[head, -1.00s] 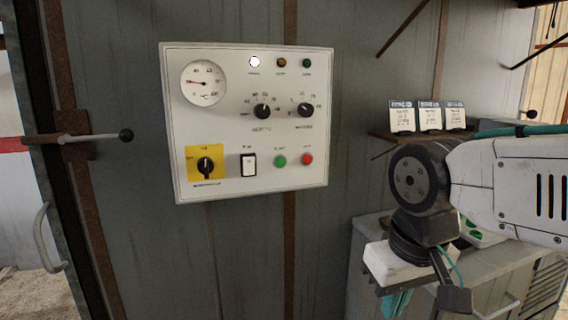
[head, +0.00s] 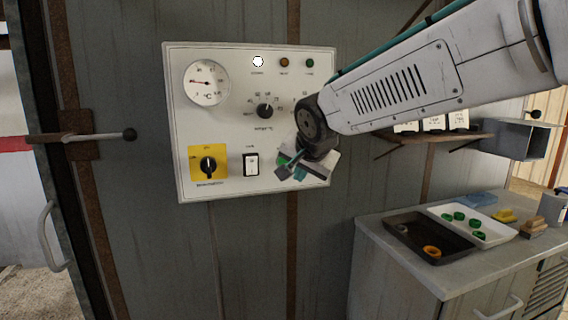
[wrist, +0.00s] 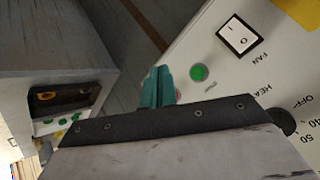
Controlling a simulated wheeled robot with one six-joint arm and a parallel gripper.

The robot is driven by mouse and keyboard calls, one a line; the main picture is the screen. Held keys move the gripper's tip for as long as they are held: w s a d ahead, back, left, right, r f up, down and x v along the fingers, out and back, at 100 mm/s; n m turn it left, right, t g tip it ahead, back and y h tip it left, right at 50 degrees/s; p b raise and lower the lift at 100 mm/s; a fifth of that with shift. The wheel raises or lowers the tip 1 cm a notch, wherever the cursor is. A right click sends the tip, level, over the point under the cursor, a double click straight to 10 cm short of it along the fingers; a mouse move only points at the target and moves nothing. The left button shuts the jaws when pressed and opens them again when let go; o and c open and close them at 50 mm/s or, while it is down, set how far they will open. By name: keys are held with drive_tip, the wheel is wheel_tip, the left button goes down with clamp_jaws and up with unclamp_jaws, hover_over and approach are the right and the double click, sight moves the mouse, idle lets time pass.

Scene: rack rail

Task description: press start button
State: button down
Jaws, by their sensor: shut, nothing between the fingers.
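The white control panel (head: 222,125) is on the grey wall. The green start button (wrist: 198,73) shows in the wrist view, round and uncovered, below the black-and-white fan switch (wrist: 239,34). My gripper (head: 287,172) is in front of the panel's lower right part in the head view, over the area of the green button. In the wrist view its teal fingers (wrist: 158,87) are shut and empty, just left of the green button. I cannot tell how far the fingertips are from the panel. The red button is hidden behind my gripper in the head view.
The panel also has a gauge (head: 206,83), a yellow-backed rotary switch (head: 208,165), a knob (head: 265,111) and a lit white lamp (head: 258,62). A grey cabinet (head: 385,255) with trays of rings stands at lower right. A lever handle (head: 100,136) sticks out at left.

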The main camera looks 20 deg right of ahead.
sight(283, 161)
drive_tip(key=w, duration=0.8)
drive_tip(key=shift+w, duration=0.35)
drive_tip(key=shift+w, duration=0.15)
idle(1.8)
drive_tip(key=shift+w, duration=0.3)
drive_tip(key=shift+w, duration=0.4)
idle(0.5)
idle(0.4)
drive_tip(key=shift+s, duration=0.85)
